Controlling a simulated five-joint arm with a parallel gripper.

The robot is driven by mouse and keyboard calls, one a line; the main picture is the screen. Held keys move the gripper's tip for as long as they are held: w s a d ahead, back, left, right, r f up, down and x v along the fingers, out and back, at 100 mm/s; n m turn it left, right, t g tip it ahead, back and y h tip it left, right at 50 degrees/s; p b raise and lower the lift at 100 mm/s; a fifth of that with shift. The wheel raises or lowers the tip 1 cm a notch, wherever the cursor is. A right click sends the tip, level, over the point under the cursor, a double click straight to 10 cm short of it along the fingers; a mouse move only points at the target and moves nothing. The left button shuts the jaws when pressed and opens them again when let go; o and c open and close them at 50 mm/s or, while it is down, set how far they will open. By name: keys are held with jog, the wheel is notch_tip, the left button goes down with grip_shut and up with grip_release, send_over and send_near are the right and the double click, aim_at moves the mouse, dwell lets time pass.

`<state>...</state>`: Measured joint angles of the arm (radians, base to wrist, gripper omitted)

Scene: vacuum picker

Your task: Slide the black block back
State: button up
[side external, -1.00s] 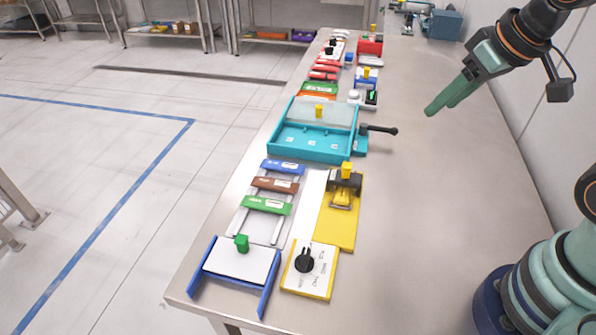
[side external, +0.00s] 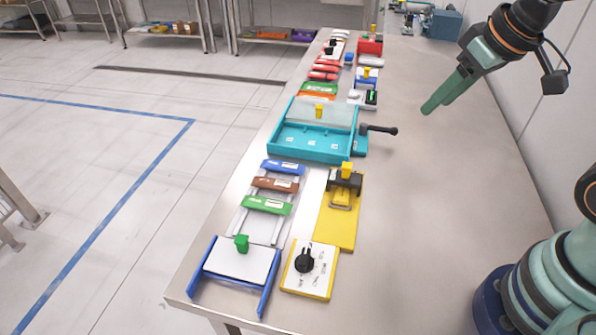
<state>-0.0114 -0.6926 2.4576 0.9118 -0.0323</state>
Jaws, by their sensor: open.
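My gripper (side external: 432,107) is open and empty, with its green fingers above the bare right half of the table, right of the turquoise tray and its black handle. I cannot tell for sure which thing is the black block. A small black piece (side external: 329,50) sits on a white and red fixture at the far end of the table. A dark block (side external: 345,180) with a yellow knob sits across the yellow plate (side external: 336,232). My gripper is apart from both.
The turquoise tray (side external: 310,154) has a black handle (side external: 383,130) sticking out right. Blue, brown and green blocks (side external: 264,205) lie across rails. A black dial (side external: 305,260) and a white panel with a green knob (side external: 241,244) are near the front. The table's right side is clear.

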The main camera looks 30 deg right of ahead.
jog(key=w+a+f+n+g, duration=0.25)
jog(key=w+a+n, duration=0.2)
jog(key=w, duration=0.25)
jog(key=n+g, duration=0.3)
jog(key=n, duration=0.1)
send_near(347, 167)
notch_tip(347, 167, down, 9)
jog(key=shift+f, duration=0.1)
jog(key=shift+c, duration=0.3)
grip_shut()
dwell(1.1)
